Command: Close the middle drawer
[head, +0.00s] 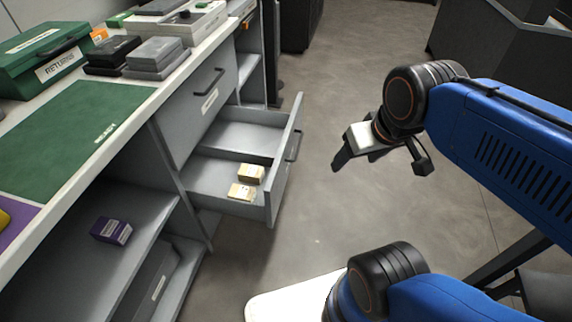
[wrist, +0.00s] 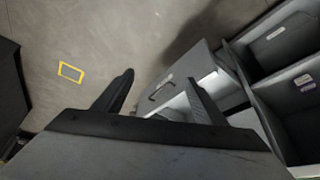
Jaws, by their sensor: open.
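The middle drawer (head: 272,180) is pulled out from the grey cabinet below a closed top drawer (head: 203,105). It holds two small tan boxes (head: 246,183) near its front. Its front panel carries a dark bar handle (head: 294,143). My gripper (head: 378,163) is open and empty, to the right of the drawer front and apart from it. In the wrist view, the open fingers (wrist: 160,92) show with the drawer front and its handle (wrist: 161,88) beyond and between them. The right finger covers part of the drawer.
The worktop carries a green case (head: 45,60), grey boxes (head: 157,55) and a green mat (head: 75,135). A purple box (head: 111,230) sits on an open shelf at the left. The floor (head: 330,90) right of the drawer is clear. A yellow floor marking (wrist: 70,72) shows in the wrist view.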

